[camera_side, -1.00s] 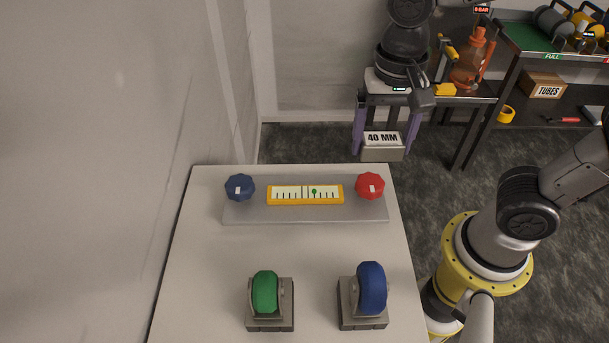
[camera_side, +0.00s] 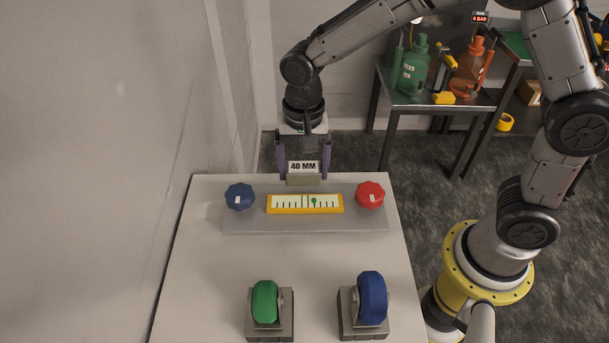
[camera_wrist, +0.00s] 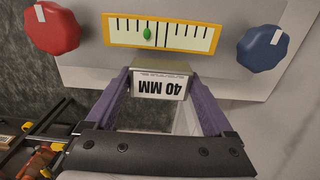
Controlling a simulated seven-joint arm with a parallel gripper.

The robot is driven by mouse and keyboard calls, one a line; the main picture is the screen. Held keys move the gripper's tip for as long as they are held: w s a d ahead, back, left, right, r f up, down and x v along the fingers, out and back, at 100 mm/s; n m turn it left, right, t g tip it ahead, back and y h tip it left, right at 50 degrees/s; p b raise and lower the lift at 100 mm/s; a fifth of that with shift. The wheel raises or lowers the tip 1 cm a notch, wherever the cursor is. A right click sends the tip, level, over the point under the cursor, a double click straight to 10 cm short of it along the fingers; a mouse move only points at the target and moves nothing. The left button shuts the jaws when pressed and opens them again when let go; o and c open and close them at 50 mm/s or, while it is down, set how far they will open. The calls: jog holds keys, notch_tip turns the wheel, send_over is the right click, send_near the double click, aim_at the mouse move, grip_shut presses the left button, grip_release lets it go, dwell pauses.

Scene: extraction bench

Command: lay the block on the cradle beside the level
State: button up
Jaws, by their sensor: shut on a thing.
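The block (camera_side: 303,172), a pale box labelled 40 MM, is gripped between the purple fingers of my gripper (camera_side: 303,168). In the side view it hangs at the far edge of the bench, behind the level (camera_side: 305,204). In the wrist view the block (camera_wrist: 160,82) sits between the fingertips, close to the level (camera_wrist: 162,34). The grey plate (camera_side: 240,222) carries the level. I cannot tell which part is the cradle, or whether the block touches anything.
A blue knob (camera_side: 239,197) and a red knob (camera_side: 370,195) flank the level. A green wheel (camera_side: 265,302) and a blue wheel (camera_side: 371,298) stand on mounts at the front. The middle of the bench is clear. A side table (camera_side: 440,104) holds green and orange bottles.

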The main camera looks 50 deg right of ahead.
aim_at(304, 167)
jog(key=shift+s+f, duration=0.1)
jog(key=shift+f, duration=1.15)
jog(key=shift+f, duration=0.1)
jog(key=o, duration=1.5)
jog(key=shift+f, duration=0.1)
jog(key=shift+c, duration=0.2)
notch_tip(304, 167, up, 11)
jog(key=shift+r, duration=0.7)
jog(key=shift+s+d+r, duration=0.1)
jog(key=shift+d+r, duration=0.05)
jog(key=s+d+r+n+t, duration=0.2)
jog(key=s+d+n, duration=0.2)
jog(key=s, duration=0.5)
jog(key=s+d+r+n+t, duration=0.2)
jog(key=s+d+n, duration=0.3)
jog(key=s+d, duration=0.3)
jog(key=shift+s+d+t, duration=0.3)
jog(key=shift+s+t, duration=0.5)
jog(key=shift+s, duration=0.4)
